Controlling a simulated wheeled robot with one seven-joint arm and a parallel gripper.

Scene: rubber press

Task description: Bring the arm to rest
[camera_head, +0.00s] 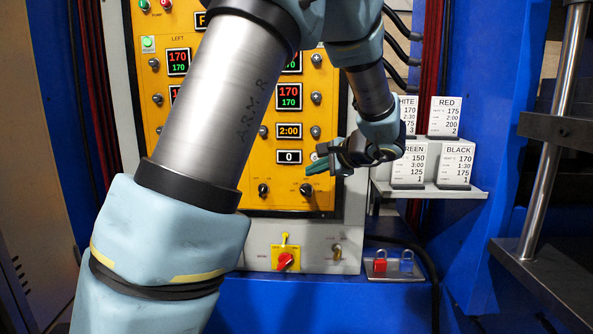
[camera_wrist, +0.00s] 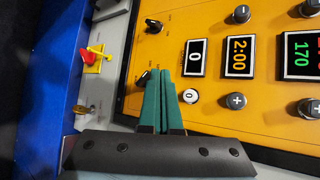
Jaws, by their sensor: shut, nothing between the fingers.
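My gripper (camera_head: 312,168) is in front of the lower right part of the yellow control panel (camera_head: 245,196). In the wrist view its two green fingers (camera_wrist: 161,103) lie close together, shut and empty. Their tips show near a black selector knob (camera_wrist: 143,79) and beside a white round button marked 0 (camera_wrist: 190,96). I cannot tell whether the fingertips touch the panel. My arm is bent and reaches across the head view, hiding much of the panel's left side.
A red rotary switch (camera_head: 286,260) sits below the panel. To the right, a shelf (camera_head: 430,190) holds several label cards, including the BLACK card (camera_head: 455,163). A red padlock (camera_head: 380,263) and a blue padlock (camera_head: 406,263) are below it. A metal column (camera_head: 552,130) stands at far right.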

